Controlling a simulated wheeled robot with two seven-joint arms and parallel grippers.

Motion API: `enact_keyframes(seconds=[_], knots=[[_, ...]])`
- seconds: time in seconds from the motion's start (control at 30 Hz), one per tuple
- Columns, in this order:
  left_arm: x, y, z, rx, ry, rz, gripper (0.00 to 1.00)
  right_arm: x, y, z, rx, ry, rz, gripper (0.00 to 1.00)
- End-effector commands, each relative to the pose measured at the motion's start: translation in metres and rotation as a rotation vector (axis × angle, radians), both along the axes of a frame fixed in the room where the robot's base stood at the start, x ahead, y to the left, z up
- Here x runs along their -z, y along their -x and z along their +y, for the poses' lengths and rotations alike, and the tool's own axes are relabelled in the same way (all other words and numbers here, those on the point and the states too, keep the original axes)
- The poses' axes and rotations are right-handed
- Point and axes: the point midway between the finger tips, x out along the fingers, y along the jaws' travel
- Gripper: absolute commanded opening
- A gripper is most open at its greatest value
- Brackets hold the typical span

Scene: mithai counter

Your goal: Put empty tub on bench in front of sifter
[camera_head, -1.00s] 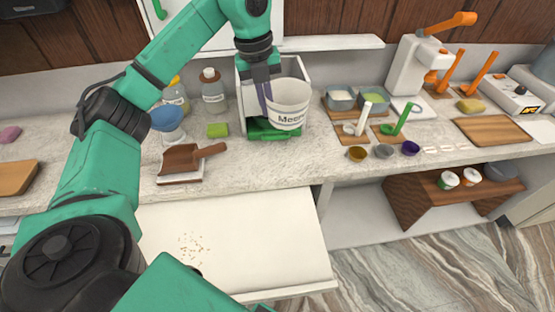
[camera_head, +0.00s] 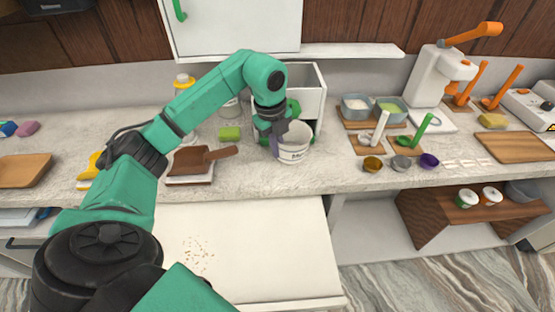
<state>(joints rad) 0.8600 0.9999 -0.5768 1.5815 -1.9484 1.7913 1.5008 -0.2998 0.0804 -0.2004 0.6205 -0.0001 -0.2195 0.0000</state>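The white tub (camera_head: 295,146) with dark lettering is upright at the counter, in front of an open white box (camera_head: 311,99). I cannot tell whether its base touches the counter. My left gripper (camera_head: 278,139) comes down at the tub's left side and is shut on its wall; the fingertips are partly hidden. I cannot pick out the sifter for certain; my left arm covers part of the counter to the left. My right gripper is not in view.
Small cups (camera_head: 373,164) and boards with tools (camera_head: 369,145) stand right. Below, a pale surface (camera_head: 250,240) holds crumbs. Some counter before the tub is clear.

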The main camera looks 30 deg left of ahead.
Motion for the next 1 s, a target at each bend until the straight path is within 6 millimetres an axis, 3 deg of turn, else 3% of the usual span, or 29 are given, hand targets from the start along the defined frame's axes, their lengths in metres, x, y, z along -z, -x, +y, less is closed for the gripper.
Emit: enact_keyframes(seconds=[0.3, 0.6, 0.7, 1.0], knots=[[0.044, 0.001, 0.0, 0.0, 0.001, 0.003, 0.0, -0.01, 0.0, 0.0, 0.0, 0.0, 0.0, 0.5], [0.051, 0.0, 0.0, 0.001, 0.0, -0.001, 0.0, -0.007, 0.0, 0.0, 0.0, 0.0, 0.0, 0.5], [0.05, 0.0, 0.0, 0.001, 0.0, -0.001, 0.33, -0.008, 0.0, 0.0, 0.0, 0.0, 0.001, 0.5], [0.049, 0.0, 0.0, 0.001, 0.0, -0.001, 0.33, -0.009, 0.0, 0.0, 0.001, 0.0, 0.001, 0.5]])
